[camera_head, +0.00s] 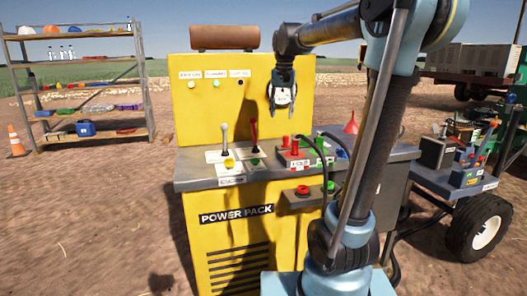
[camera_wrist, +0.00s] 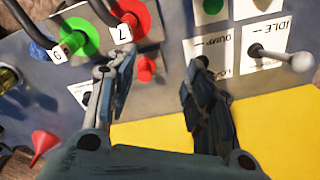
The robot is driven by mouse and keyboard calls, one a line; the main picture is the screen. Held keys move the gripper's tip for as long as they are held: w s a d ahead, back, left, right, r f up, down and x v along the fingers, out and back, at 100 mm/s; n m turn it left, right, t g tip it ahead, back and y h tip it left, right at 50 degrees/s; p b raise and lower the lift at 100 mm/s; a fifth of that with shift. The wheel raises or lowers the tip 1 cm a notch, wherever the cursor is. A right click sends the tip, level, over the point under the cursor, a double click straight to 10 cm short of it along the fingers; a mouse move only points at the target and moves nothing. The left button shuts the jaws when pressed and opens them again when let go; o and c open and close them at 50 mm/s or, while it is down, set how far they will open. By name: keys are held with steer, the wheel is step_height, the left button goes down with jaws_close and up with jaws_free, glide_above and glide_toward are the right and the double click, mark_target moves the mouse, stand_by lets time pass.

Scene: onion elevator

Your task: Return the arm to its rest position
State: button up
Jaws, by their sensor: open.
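My arm reaches up from the lower right and over to the left in the head view, bent at the top. My gripper (camera_head: 282,103) hangs from its end, pointing down, in front of the upper panel of the yellow power pack (camera_head: 235,255) and above its grey control shelf. In the wrist view my gripper (camera_wrist: 160,78) has its two fingers spread apart with nothing between them. A red knob (camera_wrist: 146,68) shows beyond the gap, close to one finger. I cannot tell its distance from the fingertip.
The shelf carries a white-knobbed lever (camera_head: 224,128), a red lever (camera_head: 254,130), red and green fittings (camera_head: 293,149) with black hoses, and a red funnel (camera_head: 351,125). A storage rack (camera_head: 72,91) and cone (camera_head: 15,140) stand left; a wheeled cart (camera_head: 468,178) stands right.

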steer(key=s+d+f+n, duration=0.1)
steer(key=s+d+f, duration=0.3)
steer(key=s+f, duration=0.5)
steer(key=s+d+f+t, duration=0.1)
steer(key=s+d+f, duration=0.3)
steer(key=s+f, duration=0.6)
steer(key=s+d+f+n, duration=0.1)
steer(key=s+d+f, duration=0.3)
steer(key=s+f, duration=0.5)
steer(key=shift+s+f+n, duration=0.15)
steer(key=shift+f+n, duration=0.15)
steer(key=shift+w+f, duration=0.2)
steer(key=shift+w, duration=0.3)
stand_by(0.5)
